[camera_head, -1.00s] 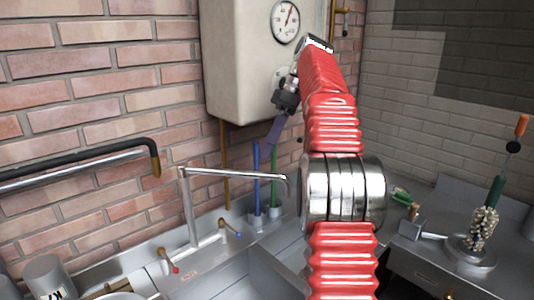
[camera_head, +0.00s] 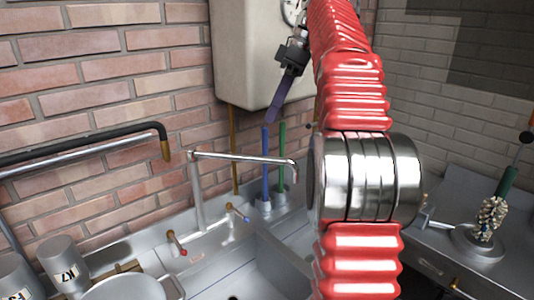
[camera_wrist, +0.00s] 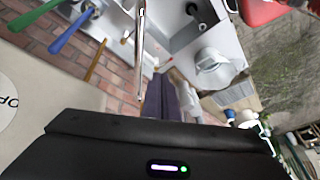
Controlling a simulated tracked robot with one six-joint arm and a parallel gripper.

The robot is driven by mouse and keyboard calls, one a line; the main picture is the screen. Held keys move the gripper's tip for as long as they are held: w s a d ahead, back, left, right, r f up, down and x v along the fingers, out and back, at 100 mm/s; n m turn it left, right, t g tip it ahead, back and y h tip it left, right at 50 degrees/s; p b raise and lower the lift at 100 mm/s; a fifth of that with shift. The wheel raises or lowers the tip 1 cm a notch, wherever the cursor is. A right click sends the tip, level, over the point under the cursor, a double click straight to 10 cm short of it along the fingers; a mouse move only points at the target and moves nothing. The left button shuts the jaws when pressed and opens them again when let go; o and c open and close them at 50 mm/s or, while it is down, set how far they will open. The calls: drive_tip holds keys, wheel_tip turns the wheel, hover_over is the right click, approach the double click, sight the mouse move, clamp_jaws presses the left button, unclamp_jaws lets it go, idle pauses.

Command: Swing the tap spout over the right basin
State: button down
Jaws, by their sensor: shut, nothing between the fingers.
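The tap spout (camera_head: 245,158) is a thin chrome tube on an upright post. It runs right from the post, and its tip bends down near my arm. It also shows in the wrist view (camera_wrist: 139,50) as a long metal rod. A divider (camera_head: 283,255) separates the sink basins; I cannot tell exactly which basin lies under the tip. The right basin (camera_head: 306,238) is partly hidden by my arm. My gripper (camera_head: 272,118) is shut and empty, its purple fingers pointing down above the spout in the head view. The fingers also show in the wrist view (camera_wrist: 170,98), close to the rod's end.
Blue (camera_head: 265,160) and green (camera_head: 281,155) upright handles stand behind the spout. Red (camera_head: 177,243) and blue (camera_head: 238,212) tap levers flank the post. A boiler (camera_head: 250,60) hangs above. A pot (camera_head: 130,292) and labelled canisters (camera_head: 65,265) stand at left.

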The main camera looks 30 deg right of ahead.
drive_tip(key=s+a+r+t+h, duration=0.2)
drive_tip(key=s+a+r, duration=0.1)
drive_tip(key=s+a, duration=0.4)
wheel_tip(320, 180, down, 6)
drive_tip(key=d+m+t+h, duration=0.1)
drive_tip(key=d+t+h, duration=0.1)
drive_tip(key=shift+w+d+f+h, duration=0.15)
drive_tip(key=shift+w+d+h, duration=0.05)
drive_tip(key=shift+d+h, duration=0.1)
drive_tip(key=shift+a, duration=0.1)
